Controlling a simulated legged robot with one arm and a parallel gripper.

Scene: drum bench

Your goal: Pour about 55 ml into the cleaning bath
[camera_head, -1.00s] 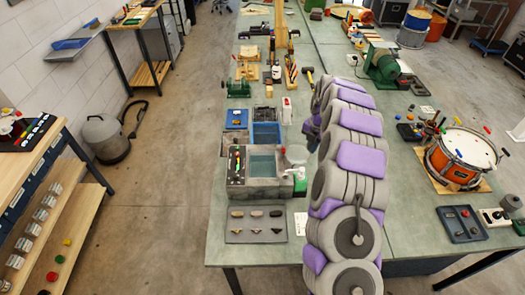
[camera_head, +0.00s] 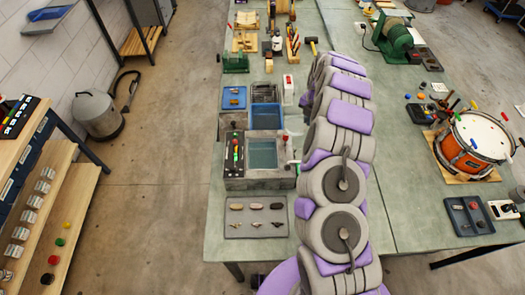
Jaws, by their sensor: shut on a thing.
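The cleaning bath is a grey block-like unit with a square basin of teal liquid (camera_head: 262,153), standing on the green bench left of my arm. A dark panel with coloured buttons (camera_head: 236,152) is on its left side. A small red-tipped item (camera_head: 286,138) shows at the bath's right edge, partly covered by my arm. My thick grey and purple arm reaches up the bench and hides the area right of the bath. My gripper and anything in it are hidden behind the arm links, so no held vessel or stream shows.
A grey tray with several small parts (camera_head: 232,229) lies in front of the bath. Blue bins (camera_head: 266,117) stand behind it, with a white bottle (camera_head: 288,83). An orange drum (camera_head: 462,156) is at right.

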